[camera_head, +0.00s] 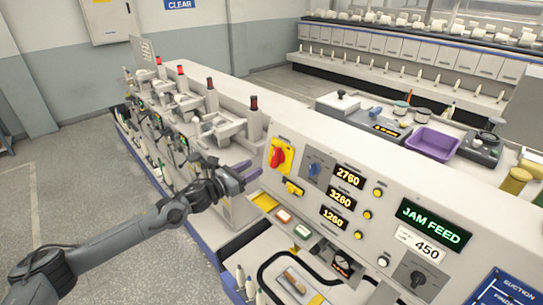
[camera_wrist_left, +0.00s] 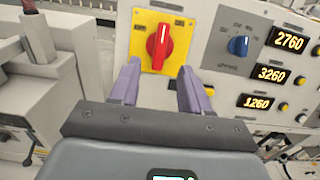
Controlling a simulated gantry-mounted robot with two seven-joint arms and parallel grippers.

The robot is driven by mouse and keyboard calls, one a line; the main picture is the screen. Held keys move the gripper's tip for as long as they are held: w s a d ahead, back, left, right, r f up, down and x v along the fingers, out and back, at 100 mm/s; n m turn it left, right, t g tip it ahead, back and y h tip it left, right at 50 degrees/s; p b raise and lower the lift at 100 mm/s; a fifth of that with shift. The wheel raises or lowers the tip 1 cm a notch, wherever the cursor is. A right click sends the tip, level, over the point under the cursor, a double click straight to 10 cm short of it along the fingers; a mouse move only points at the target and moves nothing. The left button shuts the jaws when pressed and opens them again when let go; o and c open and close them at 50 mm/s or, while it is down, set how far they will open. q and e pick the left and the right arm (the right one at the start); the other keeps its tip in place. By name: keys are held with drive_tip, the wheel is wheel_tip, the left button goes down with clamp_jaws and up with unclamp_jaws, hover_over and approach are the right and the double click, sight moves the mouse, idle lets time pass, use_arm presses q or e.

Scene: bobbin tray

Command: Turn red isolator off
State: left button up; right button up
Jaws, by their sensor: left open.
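The red isolator (camera_head: 277,156) is a red rotary handle on a yellow plate, on the left end of the grey control panel. In the left wrist view the red handle (camera_wrist_left: 160,46) stands nearly upright, tilted slightly, centred ahead of the jaws. My left gripper (camera_head: 249,172) is just left of the yellow plate in the head view. In the left wrist view its two purple fingers (camera_wrist_left: 157,80) are spread apart and empty, below and either side of the handle, not visibly touching it. My right gripper is not in view.
A blue selector knob (camera_head: 314,169) sits right of the isolator, beside lit displays (camera_head: 341,198). A yellow-plated switch (camera_head: 293,187) is just below. Machine units with red-topped posts (camera_head: 254,103) stand close on the left. A purple tray (camera_head: 433,143) lies behind the panel.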

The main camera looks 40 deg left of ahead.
sight(273, 157)
use_arm(q)
drive_tip(key=w, duration=0.2)
drive_tip(key=w+d+p, duration=0.1)
drive_tip(key=w, duration=0.5)
drive_tip(key=shift+d, duration=0.2)
drive_tip(key=shift+w+d+p, duration=0.15)
drive_tip(key=shift+w+p, duration=0.2)
drive_tip(key=shift+w, duration=0.3)
clamp_jaws()
